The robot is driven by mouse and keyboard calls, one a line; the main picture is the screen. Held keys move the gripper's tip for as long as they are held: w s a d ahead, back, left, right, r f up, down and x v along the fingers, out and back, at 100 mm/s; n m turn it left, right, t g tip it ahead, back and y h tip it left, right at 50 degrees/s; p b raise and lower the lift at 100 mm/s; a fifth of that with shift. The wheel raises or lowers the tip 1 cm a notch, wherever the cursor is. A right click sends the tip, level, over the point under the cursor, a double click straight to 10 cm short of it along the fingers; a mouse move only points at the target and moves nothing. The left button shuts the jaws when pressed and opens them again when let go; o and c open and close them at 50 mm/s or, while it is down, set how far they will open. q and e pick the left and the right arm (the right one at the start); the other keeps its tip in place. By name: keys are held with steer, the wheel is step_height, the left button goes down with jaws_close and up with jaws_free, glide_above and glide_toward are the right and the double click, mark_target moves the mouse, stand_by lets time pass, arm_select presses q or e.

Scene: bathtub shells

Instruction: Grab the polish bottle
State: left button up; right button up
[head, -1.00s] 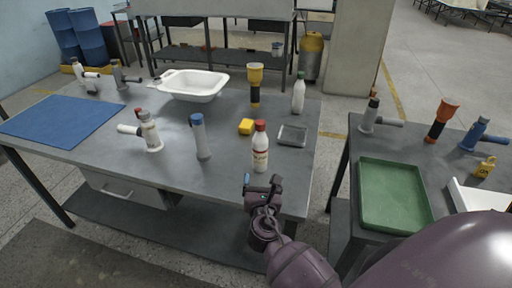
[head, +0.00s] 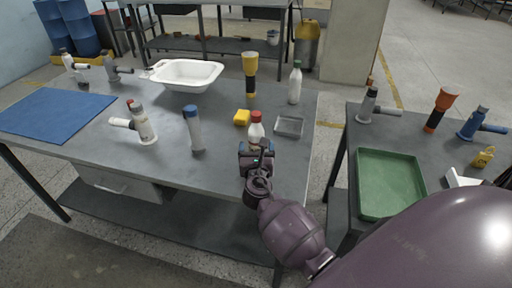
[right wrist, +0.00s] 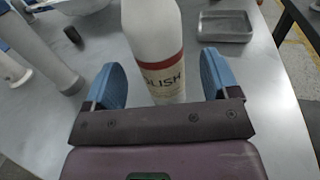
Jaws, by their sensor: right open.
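My left gripper is not in view.
A yellow block (head: 242,118) and a grey metal tray (head: 289,127) sit close to the bottle. Farther back are a flashlight (head: 250,75), another bottle (head: 295,84) and a white basin (head: 185,84).

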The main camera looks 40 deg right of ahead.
mark_target(256, 147)
steer(key=shift+x, duration=1.8)
steer(key=shift+f, duration=0.1)
steer(key=c, duration=1.1)
